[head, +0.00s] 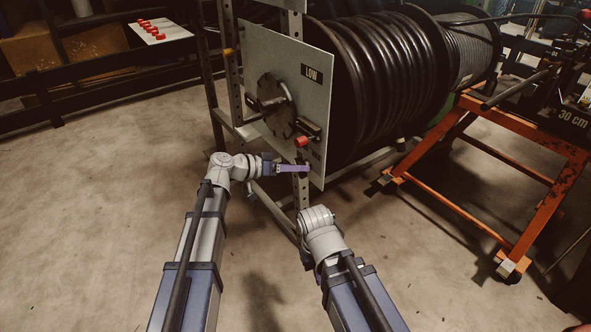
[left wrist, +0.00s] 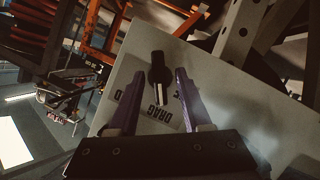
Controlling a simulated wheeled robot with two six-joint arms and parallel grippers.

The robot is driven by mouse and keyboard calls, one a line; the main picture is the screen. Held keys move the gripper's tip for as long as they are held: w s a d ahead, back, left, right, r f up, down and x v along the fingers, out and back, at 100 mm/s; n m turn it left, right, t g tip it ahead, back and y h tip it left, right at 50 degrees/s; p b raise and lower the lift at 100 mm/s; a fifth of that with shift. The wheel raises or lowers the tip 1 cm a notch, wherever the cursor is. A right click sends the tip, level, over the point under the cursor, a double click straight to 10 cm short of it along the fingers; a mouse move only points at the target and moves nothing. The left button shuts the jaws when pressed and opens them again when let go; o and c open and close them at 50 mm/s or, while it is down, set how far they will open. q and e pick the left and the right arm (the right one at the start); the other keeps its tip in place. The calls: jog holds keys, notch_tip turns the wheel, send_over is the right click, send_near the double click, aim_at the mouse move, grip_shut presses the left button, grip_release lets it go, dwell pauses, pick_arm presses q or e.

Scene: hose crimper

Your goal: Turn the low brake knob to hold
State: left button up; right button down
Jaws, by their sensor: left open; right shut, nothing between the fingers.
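The low brake knob is a black knob with a white pointer line (left wrist: 158,70). It sits on a pale panel, and its line points toward the DRAG label (left wrist: 150,112). A second label on the left is partly hidden behind a finger, with only a "D" showing. My left gripper (left wrist: 154,98) is open, with its purple fingers on either side of the knob; I cannot tell if they touch it. In the head view my left gripper (head: 308,168) is at the lower part of the panel (head: 262,55) marked LOW. My right arm's fingers are hidden from view.
A red-tipped lever (head: 302,141) sticks out just above my left gripper. A round dark hub (head: 272,103) is higher on the panel. The black hose reel (head: 385,75) stands behind it. An orange stand (head: 540,205) is on the right. The floor at left is clear.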

pick_arm(q)
grip_shut()
dwell(0.3)
jog(key=shift+s, duration=0.1)
jog(key=shift+s+d+m+t+y, duration=0.1)
jog(key=shift+m+t+y, duration=0.55)
jog(key=shift+m, duration=0.7)
jog(key=shift+s+m+t+y, duration=0.1)
jog(key=shift+m+t+y, duration=0.55)
jog(key=shift+m, duration=0.65)
jog(key=shift+s+d+m+t+y, duration=0.1)
jog(key=shift+m+t+y, duration=0.3)
jog(key=shift+m+t, duration=0.75)
jog(key=shift+w+m, duration=0.1)
jog(key=shift+m, duration=0.2)
